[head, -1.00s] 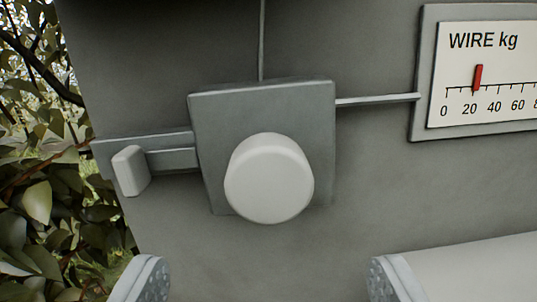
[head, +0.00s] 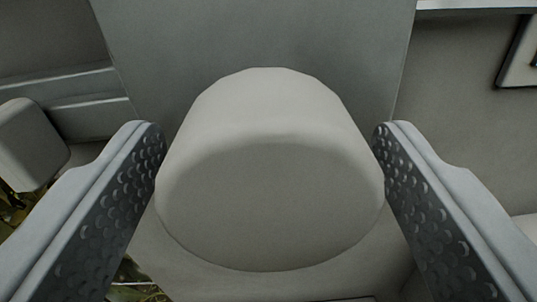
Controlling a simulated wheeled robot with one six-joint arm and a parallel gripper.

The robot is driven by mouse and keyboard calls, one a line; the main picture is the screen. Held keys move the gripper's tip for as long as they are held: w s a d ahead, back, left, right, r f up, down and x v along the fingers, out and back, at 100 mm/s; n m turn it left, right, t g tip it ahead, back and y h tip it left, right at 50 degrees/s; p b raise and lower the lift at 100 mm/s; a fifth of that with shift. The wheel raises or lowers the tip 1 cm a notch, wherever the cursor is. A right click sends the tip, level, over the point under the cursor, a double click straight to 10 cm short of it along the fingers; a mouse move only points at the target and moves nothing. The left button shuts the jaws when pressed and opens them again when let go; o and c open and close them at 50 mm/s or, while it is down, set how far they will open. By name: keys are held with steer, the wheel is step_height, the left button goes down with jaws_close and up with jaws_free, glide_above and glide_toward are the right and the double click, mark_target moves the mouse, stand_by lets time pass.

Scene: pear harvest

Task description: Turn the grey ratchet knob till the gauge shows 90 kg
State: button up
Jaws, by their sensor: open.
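The grey ratchet knob (head: 270,190) fills the middle of the view, a pale round cap standing out from a square grey plate (head: 255,40). My gripper (head: 268,150) is open, with one textured finger on each side of the knob. The fingertips come very close to the knob's sides; I cannot tell whether they touch. Of the gauge, only a corner of its frame (head: 515,65) shows at the right edge. Its scale and red pointer are out of view now.
A small pale block-shaped lever (head: 28,145) sits on a horizontal bar (head: 75,95) at the left, close to my left finger. A grey wall (head: 460,110) lies behind on the right. Some leaves show at the lower left.

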steer(key=c, duration=1)
steer(key=shift+o, duration=0.2)
steer(key=m, duration=0.9)
steer(key=shift+a, duration=0.1)
steer(key=m, duration=0.7)
steer(key=shift+r+y, duration=0.1)
steer(key=shift+y, duration=0.2)
steer(key=m, duration=0.6)
steer(key=shift+m, duration=0.3)
